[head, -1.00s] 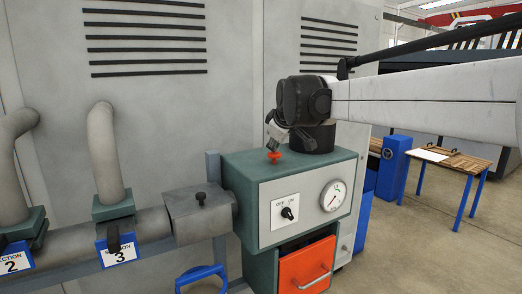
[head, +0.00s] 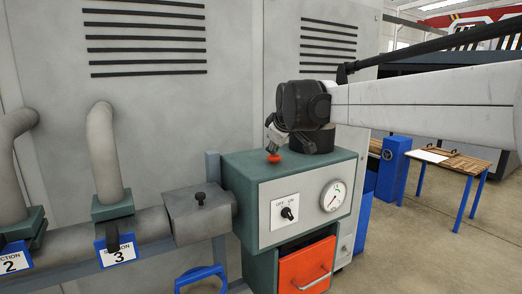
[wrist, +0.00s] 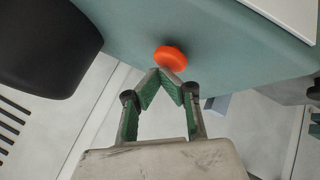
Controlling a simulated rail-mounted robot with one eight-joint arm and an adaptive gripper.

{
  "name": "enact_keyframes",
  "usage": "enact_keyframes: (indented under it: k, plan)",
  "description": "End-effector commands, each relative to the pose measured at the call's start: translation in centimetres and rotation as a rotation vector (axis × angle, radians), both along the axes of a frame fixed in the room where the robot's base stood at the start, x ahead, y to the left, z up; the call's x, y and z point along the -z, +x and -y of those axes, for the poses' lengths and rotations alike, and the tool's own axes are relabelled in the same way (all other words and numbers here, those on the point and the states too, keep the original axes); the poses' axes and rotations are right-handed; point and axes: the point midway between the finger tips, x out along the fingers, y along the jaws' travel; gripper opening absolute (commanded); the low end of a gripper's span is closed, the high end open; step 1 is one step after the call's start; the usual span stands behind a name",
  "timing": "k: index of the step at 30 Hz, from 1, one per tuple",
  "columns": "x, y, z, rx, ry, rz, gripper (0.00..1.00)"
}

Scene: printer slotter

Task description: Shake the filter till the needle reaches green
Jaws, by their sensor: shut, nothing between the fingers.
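The filter unit is a green box (head: 237,168) with a light grey front panel. On its top sits a small orange-red button (head: 274,158), also seen in the wrist view (wrist: 171,58). The front has a black OFF/ON switch (head: 289,213) and a round white gauge (head: 333,197) with a small needle; its exact reading is too small to tell. My gripper (head: 273,149) is shut and empty, pointing down at the button. In the wrist view its closed fingertips (wrist: 166,72) meet at the button's edge; I cannot tell for sure whether they press on it.
A black cylinder (head: 314,142) stands on the box top beside my gripper. Below is an orange drawer (head: 306,265) with a handle. Pipes (head: 103,150) and a grey pipe box (head: 190,217) are at the left. A wooden table (head: 440,160) stands far right.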

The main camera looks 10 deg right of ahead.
Motion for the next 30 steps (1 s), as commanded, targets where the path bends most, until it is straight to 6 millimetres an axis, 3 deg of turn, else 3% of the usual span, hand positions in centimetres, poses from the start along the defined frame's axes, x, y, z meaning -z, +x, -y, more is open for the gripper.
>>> enact_keyframes:
  k: [19, 30]
  plan:
    - [0.3, 0.0, 0.0, 0.001, -0.001, -0.001, 0.00]
    - [-1.4, 0.0, 0.0, 0.001, -0.001, -0.001, 0.00]
